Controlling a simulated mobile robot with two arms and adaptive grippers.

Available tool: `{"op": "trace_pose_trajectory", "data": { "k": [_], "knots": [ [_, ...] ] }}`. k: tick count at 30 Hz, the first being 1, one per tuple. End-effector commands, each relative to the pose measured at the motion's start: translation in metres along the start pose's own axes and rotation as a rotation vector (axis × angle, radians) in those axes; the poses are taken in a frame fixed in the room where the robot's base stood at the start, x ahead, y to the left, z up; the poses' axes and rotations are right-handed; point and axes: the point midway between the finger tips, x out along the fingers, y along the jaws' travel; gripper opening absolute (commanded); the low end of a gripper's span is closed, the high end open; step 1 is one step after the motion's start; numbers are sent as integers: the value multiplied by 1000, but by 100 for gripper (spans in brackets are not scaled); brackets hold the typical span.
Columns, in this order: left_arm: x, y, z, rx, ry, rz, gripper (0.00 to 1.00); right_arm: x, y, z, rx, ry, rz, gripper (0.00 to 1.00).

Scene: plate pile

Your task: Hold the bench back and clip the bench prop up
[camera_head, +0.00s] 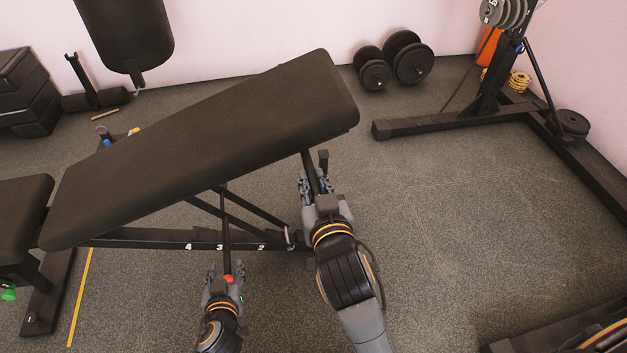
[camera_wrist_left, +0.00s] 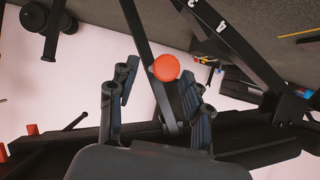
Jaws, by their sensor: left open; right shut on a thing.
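The bench back (camera_head: 215,135) is a long black pad, tilted with its higher end at the right. My right gripper (camera_head: 316,182) is under that end, shut on a dark bar (camera_head: 309,165) below the pad. The bench prop (camera_head: 226,225) is a thin dark bar hanging below the pad past the numbered rail (camera_head: 175,239), with a red-orange knob (camera_head: 228,279) near its lower end. My left gripper (camera_head: 225,276) is open at that end. In the left wrist view the knob (camera_wrist_left: 166,67) and prop bar show between the spread fingers (camera_wrist_left: 160,95). Whether the fingers touch it is unclear.
The bench seat (camera_head: 22,215) is at the left. Dumbbells (camera_head: 395,62) lie by the back wall, and a black rack frame (camera_head: 450,120) stands at the right. A yellow line (camera_head: 80,295) marks the floor at the left.

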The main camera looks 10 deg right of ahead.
Motion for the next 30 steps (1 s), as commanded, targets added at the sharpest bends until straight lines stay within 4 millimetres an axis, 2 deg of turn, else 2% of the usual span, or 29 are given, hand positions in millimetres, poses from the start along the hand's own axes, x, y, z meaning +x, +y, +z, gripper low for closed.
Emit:
{"op": "trace_pose_trajectory", "data": {
  "k": [1, 13, 23, 24, 26, 30],
  "knots": [
    [4, 0, 0, 0, -1, -1, 49, 0, -1, -8, 3, 19, -3, 0],
    [31, 0, 0, 0, 0, -1, 49, 0, -1, -8, 3, 19, -3, 0],
    [34, 0, 0, 0, -1, 0, 49, 0, -1, -8, 3, 19, -3, 0],
    [34, 0, 0, 0, -1, 0, 47, 0, -1, -8, 3, 19, -3, 0],
    [34, 0, 0, 0, -1, 0, 35, 0, -1, -8, 3, 19, -3, 0],
    [34, 0, 0, 0, -1, 0, 6, 0, -1, -8, 3, 19, -3, 0]
  ]
}}
